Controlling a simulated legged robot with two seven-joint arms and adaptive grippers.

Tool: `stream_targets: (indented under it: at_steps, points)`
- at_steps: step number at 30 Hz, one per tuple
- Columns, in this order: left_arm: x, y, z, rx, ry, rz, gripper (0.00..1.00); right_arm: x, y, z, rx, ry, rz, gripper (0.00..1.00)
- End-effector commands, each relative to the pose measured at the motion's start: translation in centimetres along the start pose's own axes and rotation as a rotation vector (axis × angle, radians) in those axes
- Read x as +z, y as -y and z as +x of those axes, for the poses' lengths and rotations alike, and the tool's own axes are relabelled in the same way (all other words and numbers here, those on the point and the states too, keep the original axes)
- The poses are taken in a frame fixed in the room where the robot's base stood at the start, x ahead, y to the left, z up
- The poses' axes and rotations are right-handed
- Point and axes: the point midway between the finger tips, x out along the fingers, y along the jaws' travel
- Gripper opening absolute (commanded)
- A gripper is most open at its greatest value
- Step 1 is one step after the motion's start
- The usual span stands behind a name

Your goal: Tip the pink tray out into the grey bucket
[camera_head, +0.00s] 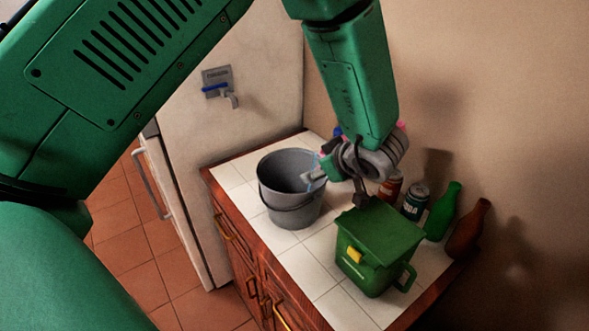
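The grey bucket (283,217) stands upright on the white tiled counter, its handle hanging down in front. My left arm comes in from the left, and its forearm reaches down over the counter. My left gripper (335,192) is just right of the bucket, with its fingers spread apart. One finger points towards the bucket's right rim, the other down towards the green bin. A thin light-blue edge near the left finger is unclear. My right gripper is not in view.
A green lidded bin (372,258) with a yellow latch stands at the front right. Behind it are cans (414,203), a green bottle (443,212) and a brown bottle (468,230) near the wall. Bare tiles (302,262) lie left of the bin.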

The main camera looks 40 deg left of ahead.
Motion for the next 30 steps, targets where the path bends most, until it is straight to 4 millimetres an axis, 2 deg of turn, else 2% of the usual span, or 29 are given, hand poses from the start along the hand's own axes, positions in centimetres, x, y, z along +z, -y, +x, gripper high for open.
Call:
stream_targets:
  at_steps: [30]
  points:
    - [-0.37, 0.41, 0.57, 0.013, 0.053, -0.035, 0.12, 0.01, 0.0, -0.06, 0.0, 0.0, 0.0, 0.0]
